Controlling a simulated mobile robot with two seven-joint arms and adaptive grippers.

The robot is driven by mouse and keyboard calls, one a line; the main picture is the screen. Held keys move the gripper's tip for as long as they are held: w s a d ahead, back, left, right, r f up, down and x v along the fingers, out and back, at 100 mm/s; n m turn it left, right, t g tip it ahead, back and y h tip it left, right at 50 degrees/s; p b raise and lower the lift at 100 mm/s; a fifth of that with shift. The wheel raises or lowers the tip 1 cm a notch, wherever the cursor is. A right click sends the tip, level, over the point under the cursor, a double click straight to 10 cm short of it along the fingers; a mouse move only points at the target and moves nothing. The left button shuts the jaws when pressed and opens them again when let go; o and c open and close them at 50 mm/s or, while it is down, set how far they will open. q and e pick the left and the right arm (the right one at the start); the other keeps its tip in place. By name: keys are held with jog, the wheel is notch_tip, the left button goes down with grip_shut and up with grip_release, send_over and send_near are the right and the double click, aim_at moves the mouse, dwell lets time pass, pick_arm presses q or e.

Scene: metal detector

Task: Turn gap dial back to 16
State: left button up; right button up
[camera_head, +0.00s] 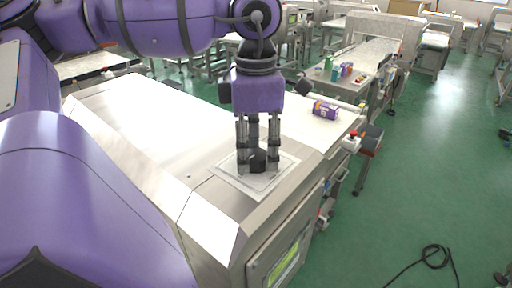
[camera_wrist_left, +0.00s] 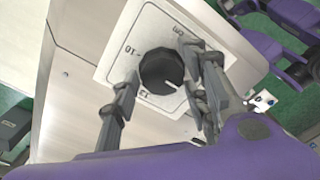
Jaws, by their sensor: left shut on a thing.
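In the left wrist view the pointer aims to the lower right, toward a finger. My left gripper (camera_wrist_left: 160,95) reaches down with a finger on each side of the knob and is shut on it. In the head view the left gripper (camera_head: 258,165) stands over the plate (camera_head: 232,172), and the knob (camera_head: 258,160) shows between its fingers. My right gripper is not in view.
The plate lies on the metal top of a machine housing (camera_head: 150,130). A lit screen (camera_head: 286,262) is on its front side. A purple box (camera_head: 325,110) is on the conveyor behind. A red button (camera_head: 352,135) is at the right edge. Green floor (camera_head: 440,170) is open to the right.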

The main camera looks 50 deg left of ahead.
aim_at(256, 152)
pick_arm(q)
jog(key=shift+w+a+r, duration=0.1)
jog(key=shift+r, duration=0.05)
jog(key=o, duration=1)
jog(key=shift+o, duration=0.6)
notch_tip(256, 152, up, 12)
